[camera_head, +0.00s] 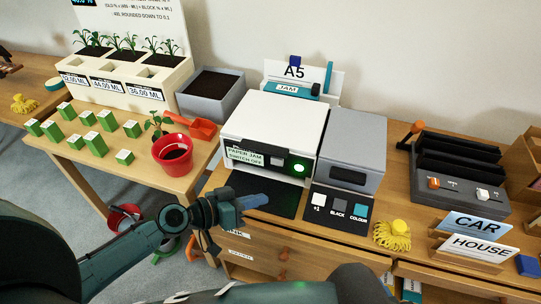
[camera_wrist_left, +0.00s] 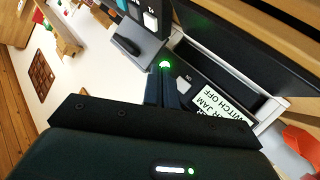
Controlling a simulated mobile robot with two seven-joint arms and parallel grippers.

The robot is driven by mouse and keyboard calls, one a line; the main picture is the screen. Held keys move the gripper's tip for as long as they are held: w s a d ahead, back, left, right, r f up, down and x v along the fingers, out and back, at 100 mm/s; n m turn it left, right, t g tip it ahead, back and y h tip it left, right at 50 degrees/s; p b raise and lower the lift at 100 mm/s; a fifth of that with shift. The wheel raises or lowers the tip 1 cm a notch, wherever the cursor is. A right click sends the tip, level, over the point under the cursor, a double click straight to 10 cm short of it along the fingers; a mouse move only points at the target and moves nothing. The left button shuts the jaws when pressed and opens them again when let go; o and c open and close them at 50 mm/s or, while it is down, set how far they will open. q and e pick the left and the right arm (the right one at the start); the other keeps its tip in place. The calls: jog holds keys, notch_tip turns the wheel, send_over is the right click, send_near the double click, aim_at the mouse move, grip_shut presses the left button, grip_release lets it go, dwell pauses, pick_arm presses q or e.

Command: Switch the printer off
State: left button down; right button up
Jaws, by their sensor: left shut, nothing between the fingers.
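The white printer (camera_head: 275,125) stands on the wooden cabinet. Its dark front panel carries a small switch (camera_head: 276,161), a glowing green light (camera_head: 299,168) and a label (camera_head: 243,155) reading "PAPER JAM SWITCH OFF". My left gripper (camera_head: 262,200) is shut and empty, low in front of the printer, over its black tray (camera_head: 287,199). In the left wrist view the closed fingers (camera_wrist_left: 166,82) point toward the green light (camera_wrist_left: 165,64), which appears just beyond their tips. The label (camera_wrist_left: 222,104) also shows there. My right gripper is not in view.
A grey unit (camera_head: 352,145) with "+1", "BLACK" and "COLOUR" buttons (camera_head: 338,205) adjoins the printer's right side. A red pot (camera_head: 172,155) with a plant stands to the left. A yellow tangle (camera_head: 392,236) and CAR and HOUSE signs (camera_head: 478,247) lie to the right.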

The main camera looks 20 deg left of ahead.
aim_at(277, 162)
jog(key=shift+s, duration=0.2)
pick_arm(q)
jog(key=shift+w, duration=0.1)
jog(key=w+b, duration=0.1)
jog(key=w, duration=0.6)
jog(key=shift+w+d, duration=0.15)
jog(key=shift+w, duration=0.7)
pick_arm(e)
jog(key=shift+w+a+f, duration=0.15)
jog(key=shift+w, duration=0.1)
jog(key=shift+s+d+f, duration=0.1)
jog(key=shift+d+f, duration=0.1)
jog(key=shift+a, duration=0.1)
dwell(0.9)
